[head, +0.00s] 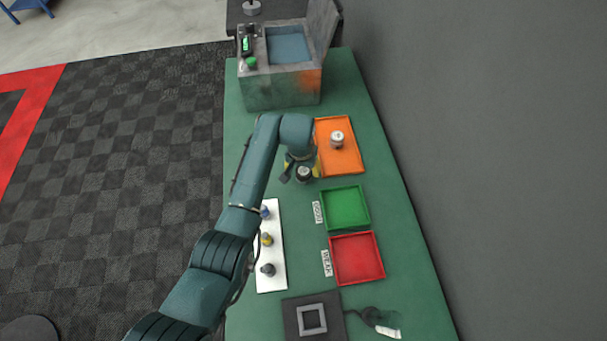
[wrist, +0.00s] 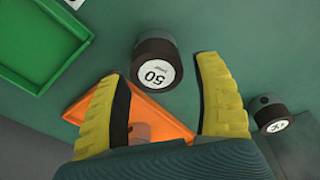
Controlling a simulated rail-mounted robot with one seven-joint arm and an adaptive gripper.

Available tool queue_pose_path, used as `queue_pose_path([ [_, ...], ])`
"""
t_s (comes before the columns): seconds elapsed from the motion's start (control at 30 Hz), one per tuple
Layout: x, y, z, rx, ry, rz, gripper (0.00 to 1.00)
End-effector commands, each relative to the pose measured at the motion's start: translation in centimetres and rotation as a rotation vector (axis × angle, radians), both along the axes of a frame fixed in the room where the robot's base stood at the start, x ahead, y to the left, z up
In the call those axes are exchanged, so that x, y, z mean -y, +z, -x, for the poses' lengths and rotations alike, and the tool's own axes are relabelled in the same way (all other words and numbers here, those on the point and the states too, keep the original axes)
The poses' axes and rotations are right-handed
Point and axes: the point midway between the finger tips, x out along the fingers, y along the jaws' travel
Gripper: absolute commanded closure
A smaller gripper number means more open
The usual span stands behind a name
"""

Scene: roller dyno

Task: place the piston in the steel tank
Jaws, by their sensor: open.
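The steel tank (head: 283,92) stands at the far end of the green bench, lid raised, with bluish liquid inside. A light metallic piece, apparently the piston (head: 337,139), stands on the orange tray (head: 351,166). In the wrist view, a brownish part (wrist: 140,132) on the orange tray (wrist: 158,117) is mostly hidden by my gripper; I cannot tell whether it is the piston. My gripper (head: 302,169) is left of the tray.
A second labelled cylinder (wrist: 268,112) is near the right finger. A green tray (head: 345,208) and a red tray (head: 356,258) lie nearer. A white strip (head: 270,281) with small knobbed pieces is left. A grey wall borders the bench's right side.

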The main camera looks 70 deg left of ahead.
Motion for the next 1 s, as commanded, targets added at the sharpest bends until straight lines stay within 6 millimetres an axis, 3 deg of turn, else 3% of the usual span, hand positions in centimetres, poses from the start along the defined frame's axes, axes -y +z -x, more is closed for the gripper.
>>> queue_pose_path([
  [0.1,0.2,-2.6,-0.2,-0.003,-0.001,0.004,0.33],
  [0.2,-0.1,-3.8,-0.3,-0.002,0.000,0.002,0.33],
  [0.47,-0.1,-4.1,-0.4,-0.001,0.000,0.002,0.33],
  [0.77,-0.1,-4.1,-0.3,-0.001,0.000,0.002,0.88],
  [1.0,-0.1,-3.9,-0.4,-0.001,0.000,0.001,0.88],
])
